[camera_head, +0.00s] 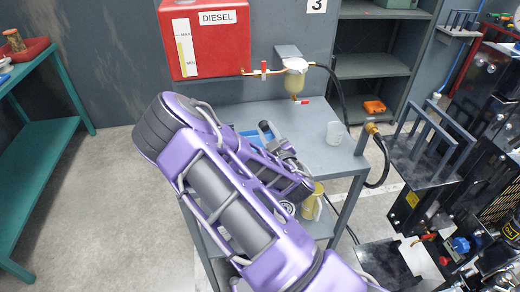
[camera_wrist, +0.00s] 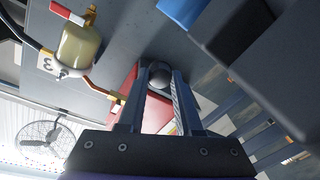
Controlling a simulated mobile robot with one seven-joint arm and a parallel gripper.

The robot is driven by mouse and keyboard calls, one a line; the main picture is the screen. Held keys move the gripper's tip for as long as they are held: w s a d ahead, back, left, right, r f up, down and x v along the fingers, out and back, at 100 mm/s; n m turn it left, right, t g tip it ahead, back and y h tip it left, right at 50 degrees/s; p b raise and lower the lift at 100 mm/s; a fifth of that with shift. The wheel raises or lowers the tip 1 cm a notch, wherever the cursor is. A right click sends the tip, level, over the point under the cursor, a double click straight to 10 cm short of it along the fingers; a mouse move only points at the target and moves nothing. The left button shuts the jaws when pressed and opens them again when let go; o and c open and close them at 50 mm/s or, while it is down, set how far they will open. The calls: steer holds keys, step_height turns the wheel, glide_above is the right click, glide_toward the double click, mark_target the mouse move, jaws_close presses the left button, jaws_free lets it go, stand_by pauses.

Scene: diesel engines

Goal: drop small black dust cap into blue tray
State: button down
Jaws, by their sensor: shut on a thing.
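My gripper (camera_wrist: 160,78) is shut on the small black dust cap (camera_wrist: 158,72), a dark rounded piece between the fingertips in the wrist view. In the head view my purple arm reaches over the grey table and hides most of the gripper and the cap. The blue tray (camera_head: 249,133) shows only as a small blue strip on the table behind my arm. A blue edge (camera_wrist: 183,9) at the top of the wrist view is probably that tray. How high the cap is above the table is hard to tell.
A yellow jug (camera_head: 312,203) stands on the lower shelf. Engine equipment crowds the right.

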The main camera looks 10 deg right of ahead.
steer(key=c, duration=0.5)
jaws_free()
steer(key=s, duration=0.3)
steer(key=s+d, duration=0.1)
steer(key=s, duration=0.3)
steer(key=s+p, duration=0.1)
steer(key=s, duration=0.3)
steer(key=shift+d+r, duration=0.1)
steer(key=shift+d, duration=0.2)
steer(key=shift+s, duration=0.45)
